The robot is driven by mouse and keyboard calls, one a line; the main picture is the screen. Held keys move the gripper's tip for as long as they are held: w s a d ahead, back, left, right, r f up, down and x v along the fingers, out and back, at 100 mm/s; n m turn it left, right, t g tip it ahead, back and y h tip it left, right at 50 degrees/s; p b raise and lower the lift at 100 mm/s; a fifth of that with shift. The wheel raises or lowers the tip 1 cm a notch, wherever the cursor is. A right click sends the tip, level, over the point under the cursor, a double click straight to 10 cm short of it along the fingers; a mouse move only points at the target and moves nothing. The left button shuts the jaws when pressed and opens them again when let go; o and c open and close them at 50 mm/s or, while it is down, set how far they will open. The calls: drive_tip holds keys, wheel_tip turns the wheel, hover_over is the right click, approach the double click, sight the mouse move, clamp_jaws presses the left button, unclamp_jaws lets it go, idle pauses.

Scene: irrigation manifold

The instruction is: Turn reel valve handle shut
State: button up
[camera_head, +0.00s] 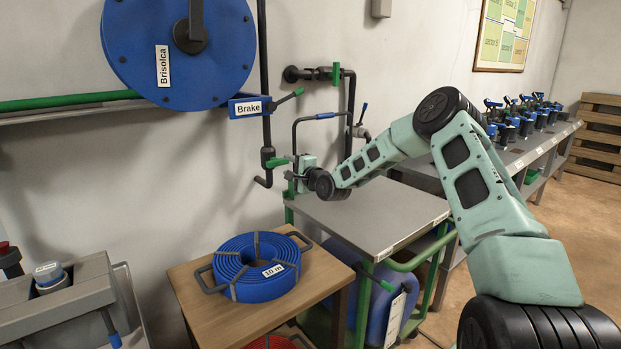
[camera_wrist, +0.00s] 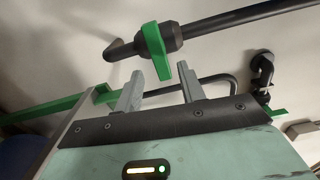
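The reel valve handle (camera_head: 277,162) is a green lever on a black valve low on the dark vertical pipe under the hose reel. In the head view it sticks out to the right, towards my gripper (camera_head: 299,169). In the wrist view the green handle (camera_wrist: 156,54) appears to lie across the black pipe, just beyond the fingertips. My gripper (camera_wrist: 154,84) is open and empty, its two grey fingers spread with a gap between them. Exact distance is hard to tell.
A blue hose reel (camera_head: 135,50) and a Brake box (camera_head: 249,106) are above on the wall. Another pipe with a green handle (camera_head: 336,73) is to the right. A grey-topped cart (camera_head: 375,215) stands below my arm. A blue hose coil (camera_head: 256,268) lies on a wooden table.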

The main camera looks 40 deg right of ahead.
drive_tip(key=s, duration=1.2)
drive_tip(key=shift+d, duration=0.2)
